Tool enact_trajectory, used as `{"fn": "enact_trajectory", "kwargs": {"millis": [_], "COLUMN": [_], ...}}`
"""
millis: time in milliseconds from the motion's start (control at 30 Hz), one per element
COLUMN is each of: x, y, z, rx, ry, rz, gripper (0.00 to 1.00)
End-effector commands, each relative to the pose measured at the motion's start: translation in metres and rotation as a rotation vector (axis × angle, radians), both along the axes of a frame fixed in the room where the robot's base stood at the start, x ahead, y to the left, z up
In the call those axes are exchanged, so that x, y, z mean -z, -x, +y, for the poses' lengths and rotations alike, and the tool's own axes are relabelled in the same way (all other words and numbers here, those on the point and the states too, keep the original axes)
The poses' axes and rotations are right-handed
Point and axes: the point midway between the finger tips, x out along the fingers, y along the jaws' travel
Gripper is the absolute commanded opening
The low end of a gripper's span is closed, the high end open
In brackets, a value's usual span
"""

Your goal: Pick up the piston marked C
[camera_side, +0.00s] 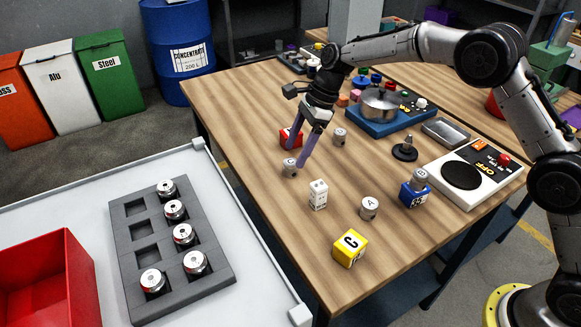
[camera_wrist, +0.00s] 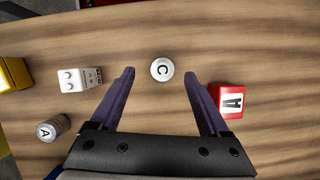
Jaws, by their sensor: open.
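The piston marked C (camera_wrist: 161,70) is a small pale cylinder seen from above in the wrist view, with a black C on its top. In the side view it stands on the wooden table (camera_side: 260,105) as a silvery cylinder (camera_side: 290,169). My gripper (camera_wrist: 160,73) is open, with its purple fingers on either side of the piston in the wrist view and a gap to each. In the side view my gripper (camera_side: 297,158) points down at the piston. The exact height of the fingertips over the table is hard to tell.
A red block (camera_wrist: 230,101) lies just right of the right finger; a white brick (camera_wrist: 80,79) is left. Piston A (camera_side: 369,208), a yellow C block (camera_side: 350,248) and another piston (camera_side: 340,137) stand on the table. A grey tray (camera_side: 215,293) holds several pistons.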

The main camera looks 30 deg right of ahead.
Motion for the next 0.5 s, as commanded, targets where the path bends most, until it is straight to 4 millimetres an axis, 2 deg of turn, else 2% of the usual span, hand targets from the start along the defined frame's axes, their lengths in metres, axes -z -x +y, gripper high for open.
{"fn": "enact_trajectory", "kwargs": {"millis": [300,500], "x": [0.039,0.045], "y": [-0.006,-0.007], "z": [0.015,0.018], "rx": [-0.001,0.000], "ry": [-0.001,0.000], "rz": [0.004,0.000], "gripper": [0.80,0.80]}}
